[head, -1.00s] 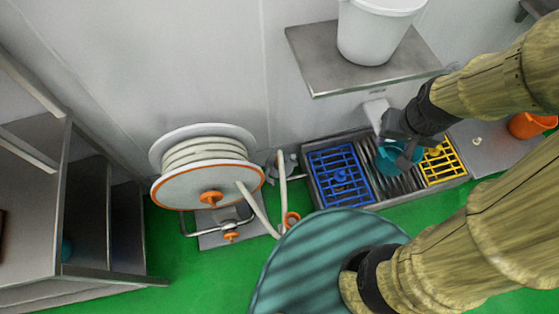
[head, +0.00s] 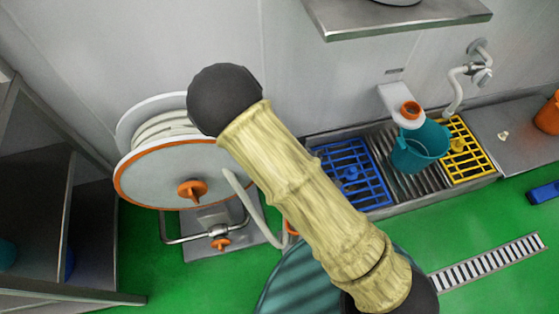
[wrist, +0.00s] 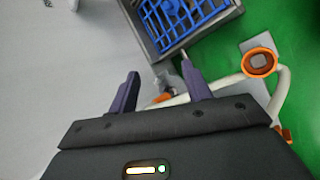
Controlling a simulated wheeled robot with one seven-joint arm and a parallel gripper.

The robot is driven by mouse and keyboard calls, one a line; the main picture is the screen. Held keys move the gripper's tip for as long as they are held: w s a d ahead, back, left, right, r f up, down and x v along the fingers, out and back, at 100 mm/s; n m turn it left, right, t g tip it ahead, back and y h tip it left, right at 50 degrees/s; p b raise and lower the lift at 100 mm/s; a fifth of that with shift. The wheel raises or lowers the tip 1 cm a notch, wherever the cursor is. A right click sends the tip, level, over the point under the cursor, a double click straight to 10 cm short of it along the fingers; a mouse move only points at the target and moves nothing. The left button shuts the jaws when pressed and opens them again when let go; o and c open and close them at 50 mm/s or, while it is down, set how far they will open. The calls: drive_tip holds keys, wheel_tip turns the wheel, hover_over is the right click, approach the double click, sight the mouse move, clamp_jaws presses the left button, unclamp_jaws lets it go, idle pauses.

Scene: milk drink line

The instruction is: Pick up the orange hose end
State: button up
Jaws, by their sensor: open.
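The orange hose end (wrist: 258,62) is a ring-like orange fitting on a white hose (wrist: 281,92), seen at the upper right in the wrist view. In the head view a bit of orange hose end (head: 291,228) shows beside my arm, which hides the rest. The hose comes off a white reel with an orange rim (head: 160,172). My gripper (wrist: 159,66) is open and empty, with its two dark fingers apart. The hose end lies to the right of the fingers, not between them. My gripper is hidden behind my arm in the head view.
A sink holds a blue grate (head: 352,178), a teal bucket (head: 418,148) and a yellow grate (head: 466,150). A steel shelf (head: 400,25) juts from the wall above. Grey shelving (head: 60,200) stands at left. The green floor (head: 480,215) is free around the drain grating (head: 490,262).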

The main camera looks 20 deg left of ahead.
drive_tip(key=a+f+n+t+y+b, duration=0.1)
drive_tip(key=a+f+n+t+b, duration=0.45)
drive_tip(key=f+n+b, duration=0.45)
drive_tip(key=s+a+f+n+t+y+b, duration=0.2)
drive_tip(key=a+n+y, duration=0.4)
drive_tip(key=n, duration=0.3)
drive_tip(key=f+t+b, duration=0.1)
drive_tip(key=t+b, duration=0.1)
drive_tip(key=shift+s+f+n+t, duration=0.2)
drive_tip(key=shift+s+n+t, duration=0.1)
drive_tip(key=shift+n+t, duration=0.1)
drive_tip(key=b+x, duration=0.4)
drive_tip(key=x, duration=0.8)
drive_tip(key=shift+a, duration=0.15)
drive_tip(key=shift+w, duration=0.1)
